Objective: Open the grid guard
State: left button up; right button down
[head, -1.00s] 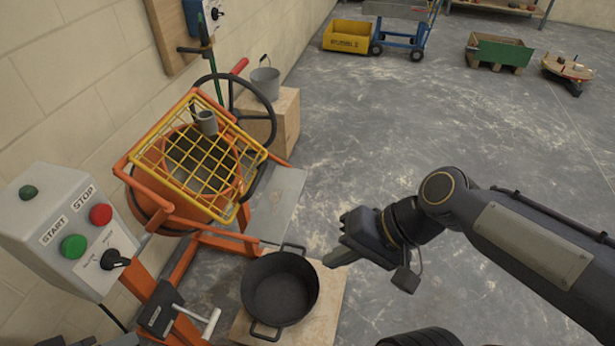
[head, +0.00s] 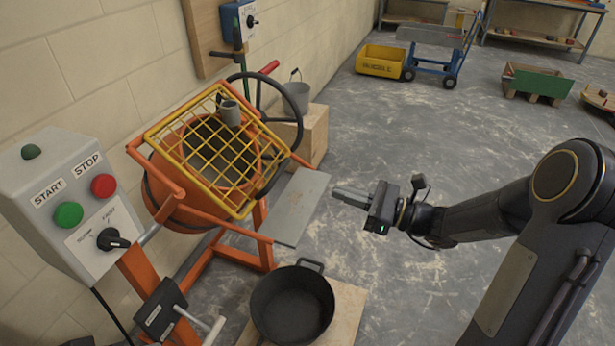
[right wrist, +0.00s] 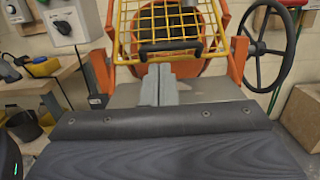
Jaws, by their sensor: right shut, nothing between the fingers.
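The yellow grid guard (head: 214,150) lies across the mouth of the orange mixer drum (head: 172,205) at the left in the head view. It looks closed. In the right wrist view the grid guard (right wrist: 168,27) is straight ahead, with a black bar handle (right wrist: 170,47) along its near edge. My right gripper (head: 336,195) is shut and empty, pointing left toward the mixer, apart from the grid. Its fingers (right wrist: 158,85) show just below the handle in the right wrist view, without clear contact. My left gripper is not in view.
A grey control box (head: 75,205) with START and STOP buttons stands left. A black handwheel (head: 262,130) is beside the grid, and a grey cup-like part (head: 230,113) is at its upper edge. A black tub (head: 292,305) sits below. The floor (head: 440,130) at right is open.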

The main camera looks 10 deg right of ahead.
jog(key=p+x, duration=0.1)
jog(key=x, duration=0.9)
jog(key=shift+w+a+r, duration=0.1)
jog(key=shift+a+r, duration=0.1)
notch_tip(320, 180, up, 3)
jog(key=shift+w+r+p, duration=0.1)
jog(key=shift+r+p, duration=0.1)
jog(key=shift+p, duration=0.6)
dwell(0.7)
